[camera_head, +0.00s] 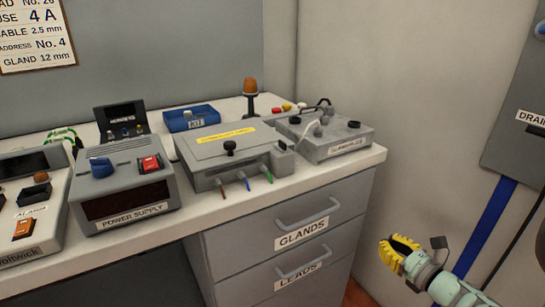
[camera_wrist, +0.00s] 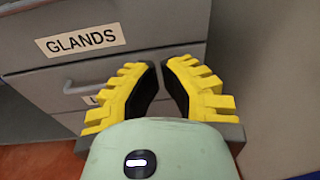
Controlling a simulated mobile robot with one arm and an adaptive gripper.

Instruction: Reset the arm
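My gripper (camera_head: 392,250) is at the lower right in the head view, in front of the wall and to the right of the drawer unit. In the wrist view its yellow fingers with black pads (camera_wrist: 158,72) stand apart with a gap between them. Nothing is held in the gap. The gripper is open and empty, clear of the drawers and the worktop. My pale green arm runs out of the head view at the bottom right.
The drawers labelled GLANDS (camera_head: 301,236) and LEADS (camera_head: 297,275) look shut. A grey wall panel (camera_head: 515,130) hangs at right.

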